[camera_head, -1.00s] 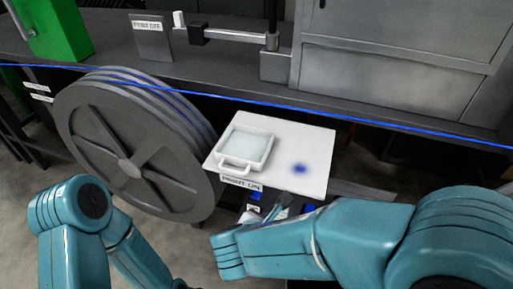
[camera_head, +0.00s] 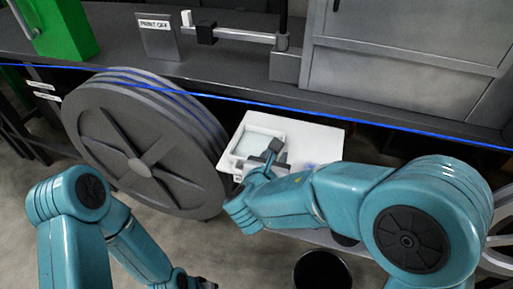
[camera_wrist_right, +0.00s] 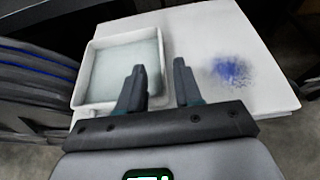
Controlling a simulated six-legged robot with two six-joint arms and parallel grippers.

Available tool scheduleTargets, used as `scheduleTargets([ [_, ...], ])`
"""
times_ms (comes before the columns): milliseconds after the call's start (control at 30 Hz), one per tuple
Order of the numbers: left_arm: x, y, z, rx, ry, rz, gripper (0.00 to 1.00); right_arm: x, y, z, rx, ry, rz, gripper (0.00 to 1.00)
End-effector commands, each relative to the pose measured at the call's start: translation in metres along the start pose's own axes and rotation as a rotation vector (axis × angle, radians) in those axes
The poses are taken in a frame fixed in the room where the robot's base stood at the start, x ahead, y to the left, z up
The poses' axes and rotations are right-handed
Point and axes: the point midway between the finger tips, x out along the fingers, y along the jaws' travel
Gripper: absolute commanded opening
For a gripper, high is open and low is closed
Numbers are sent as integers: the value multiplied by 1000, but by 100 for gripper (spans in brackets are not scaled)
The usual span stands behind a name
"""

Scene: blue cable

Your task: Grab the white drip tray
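The white drip tray (camera_head: 250,137) is a shallow square tray on a white board, and its pale interior also shows in the right wrist view (camera_wrist_right: 112,70). My right gripper (camera_head: 274,152) is over the tray's right side and hides part of it and its front handle. In the right wrist view its two fingers (camera_wrist_right: 160,75) are apart with nothing between them. The left finger overlaps the tray's right wall and the right finger is over the bare board. I cannot tell if they touch. My left gripper (camera_head: 205,284) barely shows at the bottom edge.
The white board (camera_head: 318,135) has a blue stain (camera_wrist_right: 232,70) right of the tray. A large grey reel (camera_head: 145,150) stands close on the left. A taut blue cable (camera_head: 260,102) crosses behind the board. A black bucket (camera_head: 322,272) is below on the floor.

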Motion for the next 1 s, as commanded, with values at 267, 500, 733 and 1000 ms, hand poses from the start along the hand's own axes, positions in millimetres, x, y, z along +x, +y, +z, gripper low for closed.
scheduleTargets([
  [267,-16,6,0,0,0,0,0,38,-2,0,-1,2,-2,34],
  [500,-15,5,0,0,0,0,0,41,0,-1,-1,1,0,34],
  [733,-15,5,0,0,0,0,0,41,-1,-1,-1,2,0,0],
  [1000,-15,5,0,0,0,0,0,41,-1,-1,-1,2,0,0],
])
